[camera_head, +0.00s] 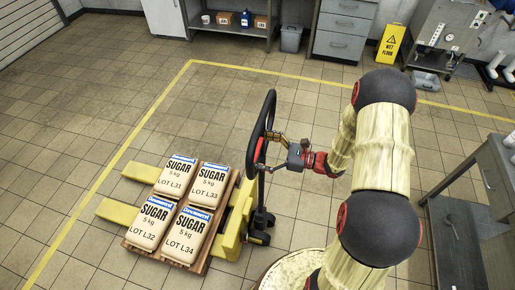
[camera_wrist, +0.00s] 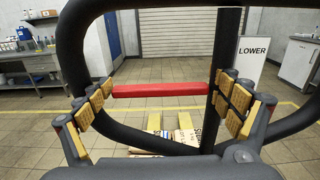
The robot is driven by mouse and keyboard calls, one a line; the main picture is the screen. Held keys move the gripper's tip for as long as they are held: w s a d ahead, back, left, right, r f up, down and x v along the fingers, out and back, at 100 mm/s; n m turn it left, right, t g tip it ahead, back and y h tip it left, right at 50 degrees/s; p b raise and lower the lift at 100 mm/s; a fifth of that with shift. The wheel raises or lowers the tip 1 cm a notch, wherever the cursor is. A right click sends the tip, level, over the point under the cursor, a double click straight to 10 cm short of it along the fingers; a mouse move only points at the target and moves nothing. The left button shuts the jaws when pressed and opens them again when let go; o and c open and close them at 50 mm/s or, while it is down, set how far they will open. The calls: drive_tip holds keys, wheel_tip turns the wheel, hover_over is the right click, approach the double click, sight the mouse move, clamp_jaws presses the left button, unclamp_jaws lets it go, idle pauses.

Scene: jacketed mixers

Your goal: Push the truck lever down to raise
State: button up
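The yellow pallet truck (camera_head: 232,222) stands on the tiled floor with a black loop handle (camera_head: 262,120) upright at its right end. Its red lever (camera_wrist: 160,90) crosses the handle opening level in the wrist view and shows as a small red patch (camera_head: 258,149) in the head view. My gripper (camera_head: 276,148) is at the right side of the handle, facing it. Whether the fingertips touch the lever or handle cannot be told.
A wooden pallet (camera_head: 196,261) with several sugar sacks (camera_head: 190,222) rests on the forks. A grey cart (camera_head: 463,225) is at the right. A wet-floor sign (camera_head: 391,43) stands at the back. Floor left of the pallet is clear.

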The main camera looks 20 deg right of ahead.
drive_tip(key=c, duration=1.2)
drive_tip(key=f+n+b, duration=0.1)
drive_tip(key=n+b, duration=0.1)
drive_tip(key=shift+f+b, duration=0.25)
drive_tip(key=shift+b, duration=0.05)
drive_tip(key=shift+c, duration=0.3)
drive_tip(key=n+b, duration=0.2)
drive_tip(key=shift+f+n, duration=0.3)
drive_tip(key=shift+f, duration=0.1)
drive_tip(key=shift+w, duration=0.1)
drive_tip(key=shift+d, duration=0.1)
drive_tip(key=o, duration=1.4)
drive_tip(key=shift+o, duration=0.2)
